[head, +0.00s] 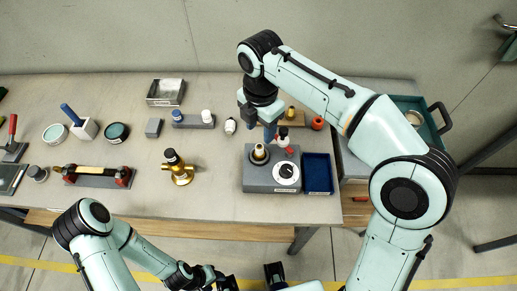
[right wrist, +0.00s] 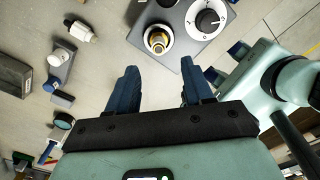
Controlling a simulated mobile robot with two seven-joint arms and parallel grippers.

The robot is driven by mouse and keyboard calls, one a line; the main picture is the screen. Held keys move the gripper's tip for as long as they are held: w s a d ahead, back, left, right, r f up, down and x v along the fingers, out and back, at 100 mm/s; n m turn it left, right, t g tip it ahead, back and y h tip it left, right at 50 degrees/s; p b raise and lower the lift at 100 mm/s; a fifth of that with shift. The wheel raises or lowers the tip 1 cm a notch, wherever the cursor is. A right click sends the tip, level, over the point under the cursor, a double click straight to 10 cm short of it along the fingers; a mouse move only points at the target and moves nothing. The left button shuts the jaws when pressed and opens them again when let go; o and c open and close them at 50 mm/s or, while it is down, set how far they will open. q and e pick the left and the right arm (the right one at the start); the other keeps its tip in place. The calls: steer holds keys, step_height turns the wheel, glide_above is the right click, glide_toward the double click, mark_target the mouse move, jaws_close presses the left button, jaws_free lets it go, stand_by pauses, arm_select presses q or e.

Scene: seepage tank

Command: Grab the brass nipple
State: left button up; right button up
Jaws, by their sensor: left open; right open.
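My right gripper (head: 269,131) is open and empty, above the back of the block, apart from the brass piece. Its blue fingers (right wrist: 158,75) are spread in the right wrist view. My left gripper (head: 252,279) is open and empty at the bottom edge, in front of the table.
A white dial (head: 286,173) sits beside the brass piece. A blue tray (head: 317,174) is right of the block. A larger brass fitting (head: 179,170) stands to the left. A wooden block (head: 293,119) with small parts is behind. The table front between is clear.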

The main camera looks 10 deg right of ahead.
mark_target(260, 145)
step_height(260, 145, down, 9)
steer(key=shift+w+f+b, duration=0.15)
steer(key=shift+b, duration=0.7)
jaws_close()
